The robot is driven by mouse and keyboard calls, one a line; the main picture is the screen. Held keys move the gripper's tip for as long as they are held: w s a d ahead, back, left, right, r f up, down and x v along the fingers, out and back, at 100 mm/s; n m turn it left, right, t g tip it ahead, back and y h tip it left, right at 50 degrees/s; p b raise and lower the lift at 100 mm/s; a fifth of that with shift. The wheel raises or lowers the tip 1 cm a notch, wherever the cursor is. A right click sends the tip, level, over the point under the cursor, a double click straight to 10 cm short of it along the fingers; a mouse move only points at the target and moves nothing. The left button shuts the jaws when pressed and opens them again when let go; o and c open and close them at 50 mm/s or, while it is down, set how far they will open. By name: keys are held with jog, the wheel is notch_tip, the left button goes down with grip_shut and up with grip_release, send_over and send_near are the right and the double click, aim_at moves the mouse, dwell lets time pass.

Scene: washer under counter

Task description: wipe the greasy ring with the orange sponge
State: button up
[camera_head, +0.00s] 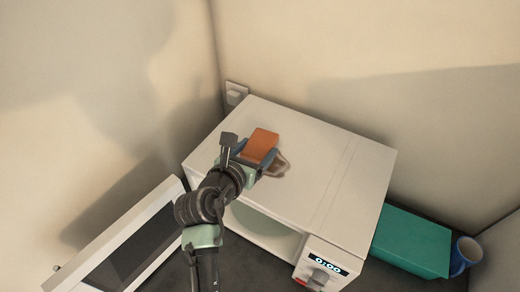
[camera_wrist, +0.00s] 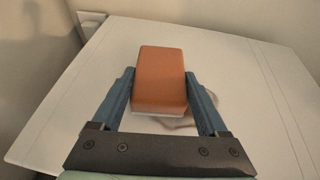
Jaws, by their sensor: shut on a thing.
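The orange sponge (camera_head: 261,144) is held between the fingers of my gripper (camera_head: 256,156), over the white top of the microwave (camera_head: 337,150). In the wrist view the orange sponge (camera_wrist: 160,75) sits between the two blue fingers of my gripper (camera_wrist: 160,88). The greasy ring (camera_head: 280,165) is a brownish smear on the microwave top, just right of and below the sponge. In the wrist view part of the greasy ring (camera_wrist: 184,123) shows under the sponge; the rest is hidden. I cannot tell whether the sponge touches the top.
The microwave door (camera_head: 125,245) hangs open at the lower left, and its display reads 0:00. A green box (camera_head: 411,242) and a blue cup (camera_head: 466,254) stand to the right. A wall outlet (camera_head: 236,93) is behind. Walls close in behind and left.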

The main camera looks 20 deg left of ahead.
jog(key=shift+d, duration=0.1)
jog(key=shift+s+d+f+p, duration=0.1)
jog(key=shift+s+d+p, duration=0.1)
jog(key=shift+d+p, duration=0.6)
jog(key=shift+s+d+p, duration=0.1)
jog(key=shift+d+p, duration=0.65)
jog(key=shift+p, duration=0.1)
jog(key=shift+a, duration=0.1)
jog(key=shift+a, duration=0.75)
jog(key=shift+a, duration=0.1)
